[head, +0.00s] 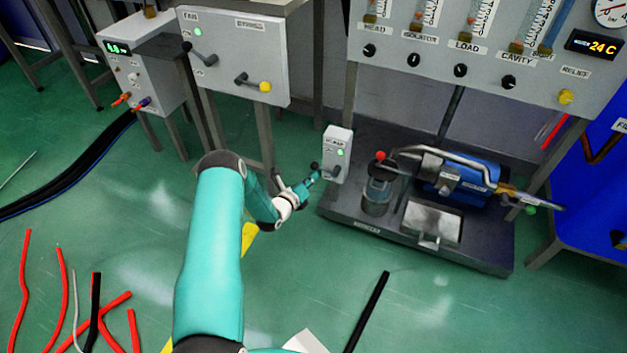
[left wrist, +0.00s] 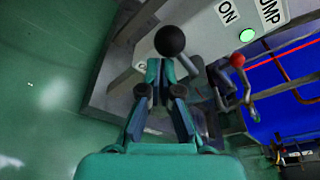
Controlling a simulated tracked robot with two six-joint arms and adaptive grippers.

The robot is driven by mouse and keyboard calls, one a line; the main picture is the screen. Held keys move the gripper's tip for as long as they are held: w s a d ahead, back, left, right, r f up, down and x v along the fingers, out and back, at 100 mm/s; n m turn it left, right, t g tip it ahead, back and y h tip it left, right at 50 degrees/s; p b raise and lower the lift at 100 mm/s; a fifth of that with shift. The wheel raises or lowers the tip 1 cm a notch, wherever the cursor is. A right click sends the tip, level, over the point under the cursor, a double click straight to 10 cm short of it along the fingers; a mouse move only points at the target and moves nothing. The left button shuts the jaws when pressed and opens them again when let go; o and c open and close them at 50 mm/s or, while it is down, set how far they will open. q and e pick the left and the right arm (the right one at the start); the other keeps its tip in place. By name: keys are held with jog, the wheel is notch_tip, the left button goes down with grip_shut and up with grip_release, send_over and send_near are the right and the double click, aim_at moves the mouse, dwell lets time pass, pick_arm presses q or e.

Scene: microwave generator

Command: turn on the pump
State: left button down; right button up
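The lever's black ball knob (head: 315,166) points left. My left gripper (head: 315,176) is at the knob. In the left wrist view the fingers (left wrist: 160,72) converge, shut, with their tips just below the black knob (left wrist: 171,40); I cannot tell whether they touch it. A green lamp (left wrist: 247,35) is lit beside "ON" and "PUMP" labels. My right gripper is not in view.
The pump skid (head: 366,228) carries a blue motor (head: 468,178), pipes and a red-knobbed canister (head: 376,190), close right of the gripper. A valve panel (head: 490,70) stands above. Red hoses (head: 62,290) and a black rod (head: 367,312) lie on the floor.

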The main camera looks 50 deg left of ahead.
pick_arm(q)
jog(key=shift+a+r, duration=0.1)
jog(key=shift+r, duration=1.25)
jog(key=shift+a+r, duration=0.1)
jog(key=s+d+f, duration=0.2)
jog(key=s+d, duration=0.3)
jog(key=s, duration=0.5)
jog(key=shift+s+p, duration=0.35)
jog(key=shift+s, duration=0.05)
jog(key=shift+w, duration=0.1)
